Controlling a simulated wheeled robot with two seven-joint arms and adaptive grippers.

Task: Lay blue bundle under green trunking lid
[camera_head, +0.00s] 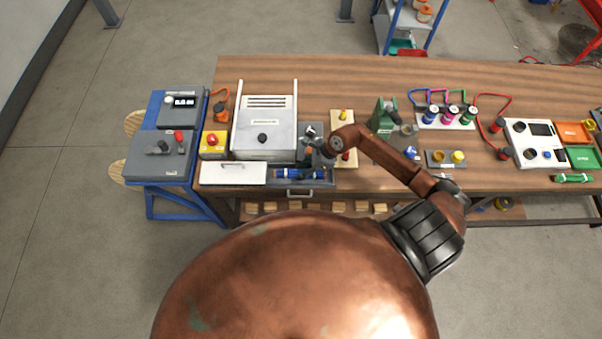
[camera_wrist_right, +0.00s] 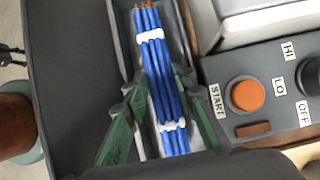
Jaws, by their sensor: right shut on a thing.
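The blue bundle (camera_wrist_right: 160,75) is several blue wires with copper ends and two white ties, in the right wrist view. It lies lengthwise between the green fingers of my right gripper (camera_wrist_right: 156,92), which is shut on it. In the head view the bundle (camera_head: 300,174) shows blue in a dark open tray (camera_head: 324,182) at the bench's front edge, and my right gripper (camera_head: 309,160) is above it, partly hidden by its own wrist. I cannot make out for certain a green trunking lid.
A white cover (camera_head: 232,173) is left of the tray. A pale cabinet (camera_head: 265,125) stands behind. A panel with an orange START button (camera_wrist_right: 246,95) is close beside my right gripper. A green strip with white bands (camera_head: 574,178) lies at the far right front edge.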

